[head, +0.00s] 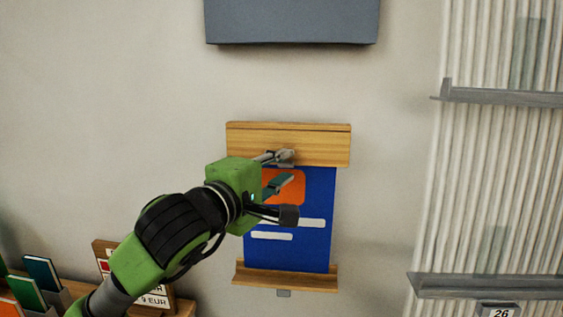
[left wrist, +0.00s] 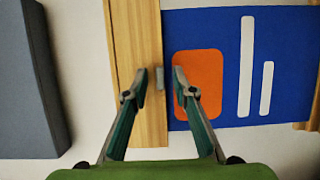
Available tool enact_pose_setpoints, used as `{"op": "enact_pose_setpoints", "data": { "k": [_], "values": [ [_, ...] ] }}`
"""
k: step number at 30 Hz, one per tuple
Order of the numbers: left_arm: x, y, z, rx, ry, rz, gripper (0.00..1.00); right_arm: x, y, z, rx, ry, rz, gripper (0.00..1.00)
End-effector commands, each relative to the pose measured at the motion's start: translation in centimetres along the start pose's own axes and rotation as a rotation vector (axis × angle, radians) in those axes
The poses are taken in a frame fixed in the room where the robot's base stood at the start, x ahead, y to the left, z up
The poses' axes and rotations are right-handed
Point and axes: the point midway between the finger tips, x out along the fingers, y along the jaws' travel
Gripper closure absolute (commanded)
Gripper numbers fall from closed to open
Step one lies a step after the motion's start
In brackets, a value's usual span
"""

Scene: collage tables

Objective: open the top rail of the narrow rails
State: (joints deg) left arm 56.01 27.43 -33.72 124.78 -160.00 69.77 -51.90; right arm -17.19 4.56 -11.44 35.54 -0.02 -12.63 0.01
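The wooden top rail (head: 320,146) is mounted on the wall and runs along the upper edge of a blue poster (head: 318,245). In the left wrist view the top rail (left wrist: 150,118) stands upright in the picture, with a small grey tab (left wrist: 159,78) at its poster-side edge. My left gripper (head: 288,169) is in front of the rail's lower edge. In the wrist view its open fingertips (left wrist: 160,83) lie on either side of the tab, one over the rail and one over the poster. Whether they touch anything, I cannot tell. My right gripper is not in view.
A dark grey box (head: 290,22) is above. Grey shelves (head: 510,96) are on the right. Books (head: 42,270) and a price sign (head: 106,262) are at lower left.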

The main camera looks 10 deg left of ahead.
Motion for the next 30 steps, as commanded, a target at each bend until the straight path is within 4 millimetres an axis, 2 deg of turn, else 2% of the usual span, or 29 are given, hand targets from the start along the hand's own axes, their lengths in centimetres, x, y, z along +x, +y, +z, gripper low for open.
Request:
{"op": "enact_pose_setpoints", "data": {
  "k": [7, 8, 10, 11, 22, 30],
  "values": [
    [0.1, -0.1, 0.0, 0.000, 0.000, -0.001, 0.75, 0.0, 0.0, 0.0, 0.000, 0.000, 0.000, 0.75],
    [0.1, -0.1, 0.0, 0.000, 0.000, -0.001, 0.78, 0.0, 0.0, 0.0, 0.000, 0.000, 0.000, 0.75],
    [0.1, -0.1, 0.0, 0.000, 0.000, -0.001, 0.96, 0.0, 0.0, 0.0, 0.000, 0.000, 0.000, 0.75],
    [0.1, -0.1, 0.0, 0.000, 0.000, -0.001, 1.00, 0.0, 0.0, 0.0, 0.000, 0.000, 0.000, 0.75],
    [-0.1, 0.2, 0.1, -0.010, -0.001, -0.025, 1.00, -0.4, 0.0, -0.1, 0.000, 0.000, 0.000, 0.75],
    [-0.9, 1.4, 0.4, -0.062, 0.000, -0.154, 1.00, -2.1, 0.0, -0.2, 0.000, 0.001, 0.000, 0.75]
  ]
}}
